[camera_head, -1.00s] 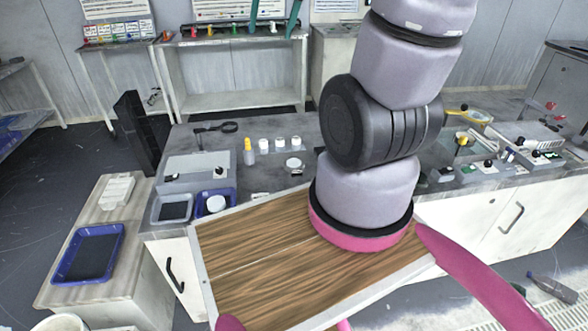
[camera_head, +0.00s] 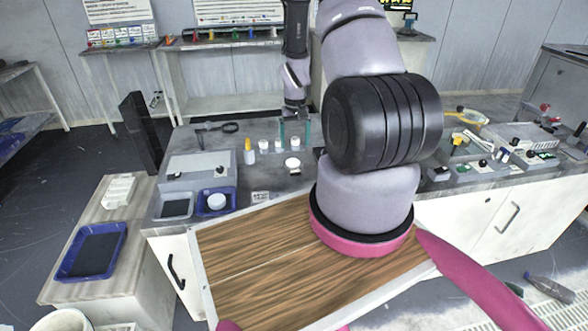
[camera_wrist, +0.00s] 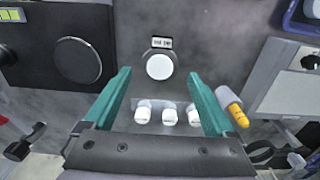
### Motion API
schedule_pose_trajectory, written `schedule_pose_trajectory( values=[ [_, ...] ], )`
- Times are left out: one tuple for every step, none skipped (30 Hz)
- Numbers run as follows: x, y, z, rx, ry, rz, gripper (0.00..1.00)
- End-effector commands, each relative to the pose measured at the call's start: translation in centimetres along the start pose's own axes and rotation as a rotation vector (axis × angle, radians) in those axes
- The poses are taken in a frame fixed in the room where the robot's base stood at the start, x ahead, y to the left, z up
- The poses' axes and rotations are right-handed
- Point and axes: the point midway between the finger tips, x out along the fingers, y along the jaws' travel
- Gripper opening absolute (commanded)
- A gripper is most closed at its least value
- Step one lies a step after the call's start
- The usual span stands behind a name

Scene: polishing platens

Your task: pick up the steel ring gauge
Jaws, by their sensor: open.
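My gripper (camera_head: 294,132) is open and empty, its two green fingers pointing down over the back of the grey bench. In the wrist view my gripper (camera_wrist: 159,76) has its fingertips apart on either side of a pale round disc (camera_wrist: 160,66), in line with the gap. The disc also shows in the head view (camera_head: 292,164), flat on the bench in front of the fingers. I see no clear hole in it, so I cannot tell surely that it is the steel ring gauge. A dark ring-shaped tool with a handle (camera_head: 229,128) lies at the back left.
Several small white-capped jars (camera_wrist: 168,117) and a yellow-capped bottle (camera_wrist: 236,112) stand close to the fingers. A black round platen (camera_wrist: 78,60) is at left in the wrist view. A blue tray (camera_head: 230,208) sits front left on the bench.

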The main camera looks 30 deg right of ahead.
Motion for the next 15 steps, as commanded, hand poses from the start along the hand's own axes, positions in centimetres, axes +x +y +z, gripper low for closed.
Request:
schedule_pose_trajectory(
  values=[
    [0.9,0.0,0.1,-0.001,-0.003,0.0,0.9],
    [1.4,0.0,0.1,0.0,-0.005,0.0,0.9],
    [2.0,0.0,0.1,0.0,-0.004,0.0,0.9],
    [2.5,0.0,0.1,0.0,-0.004,0.0,0.9],
    [3.0,0.0,0.1,0.001,-0.004,0.0,0.9],
    [3.6,0.0,0.1,0.002,-0.003,0.0,0.9],
    [4.0,0.0,0.1,0.001,-0.003,0.0,0.9],
    [4.3,0.0,0.1,0.001,-0.002,0.0,0.9],
    [4.7,0.0,0.1,0.001,-0.002,0.0,0.9],
    [4.9,0.0,0.1,0.001,-0.002,0.0,0.9],
    [5.1,0.0,0.1,0.001,-0.002,0.0,0.9],
    [5.3,0.0,0.1,0.001,-0.002,0.0,0.9],
    [5.5,0.0,0.2,0.0,-0.002,0.0,0.9],
    [5.8,0.0,0.2,0.0,-0.002,0.0,0.9],
    [6.2,-0.1,0.4,0.0,-0.003,0.0,0.9]
  ],
)
